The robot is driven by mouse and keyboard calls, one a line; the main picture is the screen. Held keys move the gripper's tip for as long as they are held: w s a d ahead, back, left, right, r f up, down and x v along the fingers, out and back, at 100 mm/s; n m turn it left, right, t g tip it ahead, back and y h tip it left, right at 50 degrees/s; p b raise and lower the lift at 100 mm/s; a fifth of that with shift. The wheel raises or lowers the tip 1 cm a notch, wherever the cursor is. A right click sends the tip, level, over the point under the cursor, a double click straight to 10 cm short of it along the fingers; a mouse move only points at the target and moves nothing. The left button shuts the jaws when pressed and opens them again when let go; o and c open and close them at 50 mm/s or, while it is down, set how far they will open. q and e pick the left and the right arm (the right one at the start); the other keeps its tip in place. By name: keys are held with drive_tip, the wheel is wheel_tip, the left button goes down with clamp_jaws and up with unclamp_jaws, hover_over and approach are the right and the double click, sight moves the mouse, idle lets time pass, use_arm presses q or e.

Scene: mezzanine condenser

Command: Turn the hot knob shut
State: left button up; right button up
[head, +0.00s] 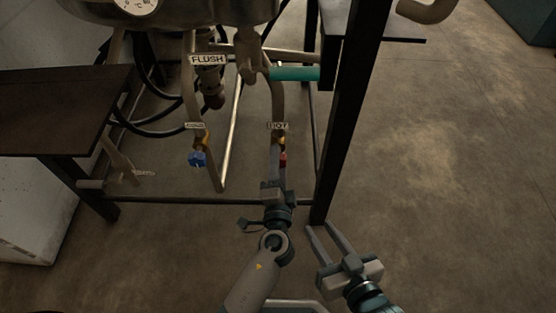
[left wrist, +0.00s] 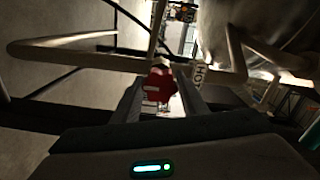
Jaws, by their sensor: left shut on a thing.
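The hot knob (head: 283,160) is small and red, below the HOT label (head: 278,126) on a vertical pipe. My left gripper (head: 278,166) reaches up to it and partly hides it in the head view. In the left wrist view the red knob (left wrist: 158,86) sits between the two fingertips, and the gripper is shut on it. The knob shows a pale mark on its face. My right gripper (head: 325,234) is lower right, its two fingers apart and empty, over the floor beside a dark post.
A blue knob (head: 197,159) hangs on the pipe to the left. A FLUSH label (head: 208,60) and a teal-wrapped pipe (head: 295,74) are above. A dark frame post (head: 345,115) stands just right of the hot pipe. A dark table (head: 62,108) is at left. Floor at right is clear.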

use_arm(q)
drive_tip(key=shift+m, duration=0.3)
use_arm(e)
drive_tip(key=shift+d+f, duration=0.1)
drive_tip(key=shift+f, duration=0.05)
use_arm(q)
drive_tip(key=o, duration=1)
drive_tip(key=shift+o, duration=0.2)
drive_tip(key=s+b, duration=0.2)
drive_tip(key=s, duration=1.5)
drive_tip(key=shift+s, duration=0.2)
use_arm(e)
wheel_tip(320, 180, up, 7)
drive_tip(key=w+a+t+y, duration=0.1)
drive_tip(key=a+t, duration=0.1)
drive_tip(key=t, duration=0.2)
